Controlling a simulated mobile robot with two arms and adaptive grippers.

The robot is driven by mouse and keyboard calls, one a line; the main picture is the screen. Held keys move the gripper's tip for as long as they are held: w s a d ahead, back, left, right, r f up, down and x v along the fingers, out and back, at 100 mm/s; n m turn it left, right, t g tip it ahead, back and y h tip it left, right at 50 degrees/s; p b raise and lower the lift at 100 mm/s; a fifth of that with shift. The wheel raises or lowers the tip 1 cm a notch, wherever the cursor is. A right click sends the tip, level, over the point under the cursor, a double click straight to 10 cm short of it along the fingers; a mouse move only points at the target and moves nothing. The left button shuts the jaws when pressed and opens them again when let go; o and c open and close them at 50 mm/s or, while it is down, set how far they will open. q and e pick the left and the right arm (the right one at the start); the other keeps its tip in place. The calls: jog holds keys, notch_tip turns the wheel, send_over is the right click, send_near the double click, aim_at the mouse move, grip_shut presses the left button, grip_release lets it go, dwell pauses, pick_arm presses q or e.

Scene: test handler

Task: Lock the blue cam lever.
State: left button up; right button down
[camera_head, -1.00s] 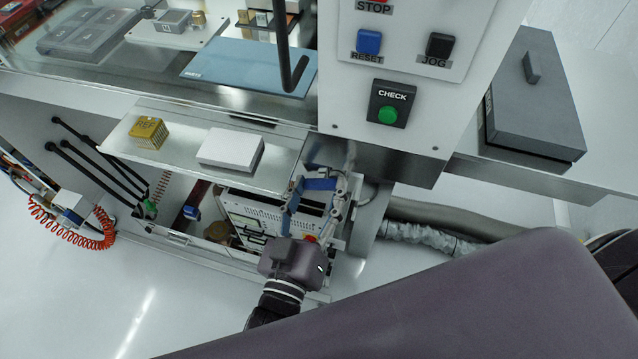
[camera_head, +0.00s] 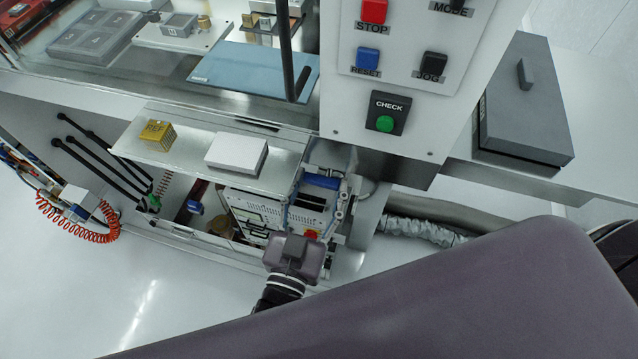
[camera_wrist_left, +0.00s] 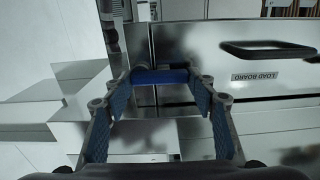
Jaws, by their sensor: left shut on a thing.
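The blue cam lever shows as a short blue bar (camera_head: 322,181) below the machine's front, right of the silver ledge. In the left wrist view the blue bar (camera_wrist_left: 160,76) lies crosswise between the fingertips. My left gripper (camera_head: 319,184) is at the bar with a fingertip at each end, shut on it. The gripper also shows in the left wrist view (camera_wrist_left: 162,80), with blue pads on its fingers. The fingers partly hide the lever's mount. My right gripper is not in view.
A silver ledge (camera_head: 190,150) above left of the gripper carries a gold REF block (camera_head: 158,134) and a white box (camera_head: 236,153). A button panel (camera_head: 345,120) overhangs on the right. A white vented unit (camera_head: 262,205) stands close by. A LOAD BOARD drawer (camera_wrist_left: 210,82) has a black handle.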

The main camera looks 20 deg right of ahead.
pick_arm(q)
jog(key=shift+r, duration=0.2)
jog(key=o, duration=0.9)
jog(key=shift+o, duration=1.3)
jog(key=shift+f, duration=0.15)
jog(key=v, duration=1.2)
jog(key=shift+w, duration=0.1)
